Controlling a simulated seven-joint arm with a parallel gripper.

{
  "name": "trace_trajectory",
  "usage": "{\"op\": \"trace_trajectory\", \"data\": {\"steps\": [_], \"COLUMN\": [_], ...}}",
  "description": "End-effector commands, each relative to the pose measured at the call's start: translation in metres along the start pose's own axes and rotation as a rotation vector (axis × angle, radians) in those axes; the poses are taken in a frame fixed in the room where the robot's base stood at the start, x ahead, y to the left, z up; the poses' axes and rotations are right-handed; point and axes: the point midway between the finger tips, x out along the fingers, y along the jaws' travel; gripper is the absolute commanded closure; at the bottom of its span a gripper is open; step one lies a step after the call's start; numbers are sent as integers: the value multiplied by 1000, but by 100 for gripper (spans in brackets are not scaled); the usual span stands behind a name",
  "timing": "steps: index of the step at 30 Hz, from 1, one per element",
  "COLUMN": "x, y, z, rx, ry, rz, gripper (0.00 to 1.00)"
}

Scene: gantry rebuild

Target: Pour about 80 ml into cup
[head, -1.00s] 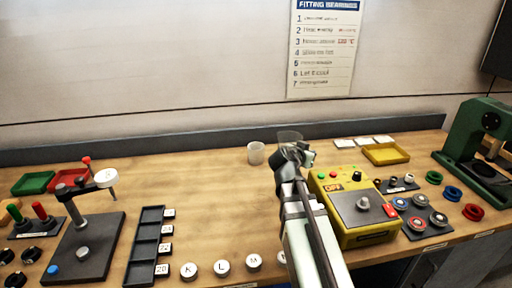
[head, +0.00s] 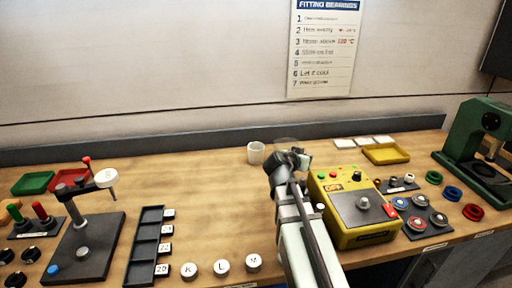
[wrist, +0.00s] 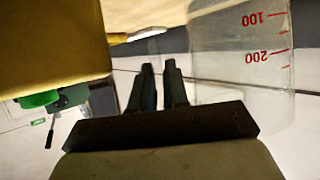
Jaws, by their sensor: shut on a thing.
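A small whitish cup (head: 256,153) stands upright on the bench near the back edge, just left of my gripper in the head view. My gripper (head: 297,158) is shut on a clear beaker (head: 286,143), held above the bench. The beaker is faint and mostly behind my gripper in the head view. In the wrist view the beaker (wrist: 240,62) fills the upper right, with red marks for 100 and 200 upside down in that picture. My gripper's dark fingers (wrist: 162,75) show close together beside it. I cannot tell the liquid level.
A yellow control box (head: 352,212) stands right of my arm. A yellow tray (head: 386,154) lies behind it. A green press (head: 478,140) is far right. Left are a black slotted tray (head: 147,246) and a grey stand (head: 88,240). The bench left of the cup is clear.

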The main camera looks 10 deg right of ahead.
Motion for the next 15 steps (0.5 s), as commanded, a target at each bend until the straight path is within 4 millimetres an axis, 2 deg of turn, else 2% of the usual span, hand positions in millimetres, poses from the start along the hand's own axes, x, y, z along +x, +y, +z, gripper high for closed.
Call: {"op": "trace_trajectory", "data": {"steps": [3,15], "x": [2,-8], "y": [-8,-33], "z": [2,-21], "rx": [-67,-307], "ry": [2,6], "rz": [27,127], "gripper": [100,100]}}
